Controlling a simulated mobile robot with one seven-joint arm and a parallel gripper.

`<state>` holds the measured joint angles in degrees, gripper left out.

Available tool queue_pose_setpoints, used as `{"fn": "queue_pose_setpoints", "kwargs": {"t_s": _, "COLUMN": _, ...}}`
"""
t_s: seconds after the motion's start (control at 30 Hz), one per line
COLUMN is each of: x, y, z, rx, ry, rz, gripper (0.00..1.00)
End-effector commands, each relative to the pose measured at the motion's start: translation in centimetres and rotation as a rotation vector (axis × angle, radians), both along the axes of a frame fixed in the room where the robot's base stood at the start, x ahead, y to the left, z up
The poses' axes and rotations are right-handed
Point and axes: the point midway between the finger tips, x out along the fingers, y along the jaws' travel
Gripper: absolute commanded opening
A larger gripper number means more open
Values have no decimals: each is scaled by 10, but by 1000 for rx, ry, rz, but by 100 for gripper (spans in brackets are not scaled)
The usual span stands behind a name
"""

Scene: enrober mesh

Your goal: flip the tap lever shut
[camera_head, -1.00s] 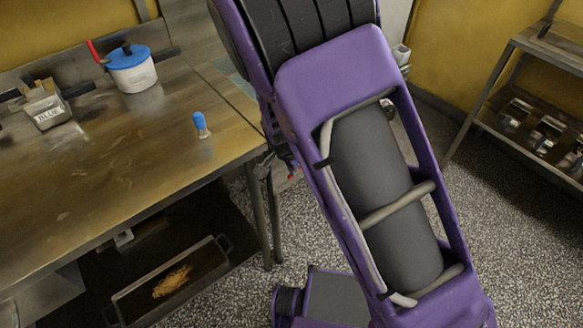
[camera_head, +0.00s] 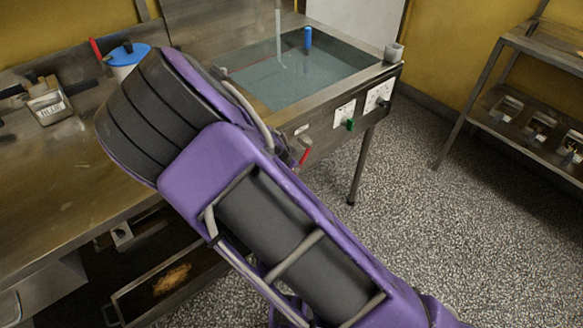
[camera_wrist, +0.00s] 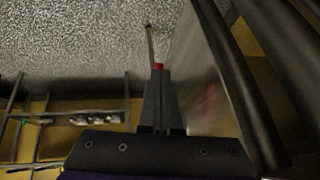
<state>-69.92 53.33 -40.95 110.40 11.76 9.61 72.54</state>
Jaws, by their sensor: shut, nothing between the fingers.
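The tap lever (camera_head: 304,157) is a small red handle below the front edge of the sink, just right of my arm in the head view. The tap body is mostly hidden there. My gripper (camera_wrist: 158,74) shows in the wrist view with its fingers shut and nothing between them. A small red piece, likely the lever (camera_wrist: 158,66), shows right at the fingertips. I cannot tell whether they touch. In the head view my gripper is hidden behind my arm.
The steel sink (camera_head: 372,78) holds water and a blue-topped item (camera_head: 307,38). A green knob (camera_head: 350,125) sits on its front panel. A table leg (camera_head: 362,165) stands below. A rack (camera_head: 470,110) is at right, with open speckled floor between.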

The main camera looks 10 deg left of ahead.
Motion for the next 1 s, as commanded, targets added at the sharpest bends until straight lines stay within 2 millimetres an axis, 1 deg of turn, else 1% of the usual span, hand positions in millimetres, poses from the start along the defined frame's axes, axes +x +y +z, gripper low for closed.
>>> {"fn": "queue_pose_setpoints", "kwargs": {"t_s": 0.03, "x": 3, "y": -2, "z": -2, "rx": 3, "ry": -1, "rz": -5, "gripper": 0}}
{"fn": "queue_pose_setpoints", "kwargs": {"t_s": 0.5, "x": 15, "y": -12, "z": -25, "rx": 4, "ry": 1, "rz": -4, "gripper": 0}}
{"fn": "queue_pose_setpoints", "kwargs": {"t_s": 1.0, "x": 20, "y": -17, "z": -32, "rx": 3, "ry": 1, "rz": -2, "gripper": 0}}
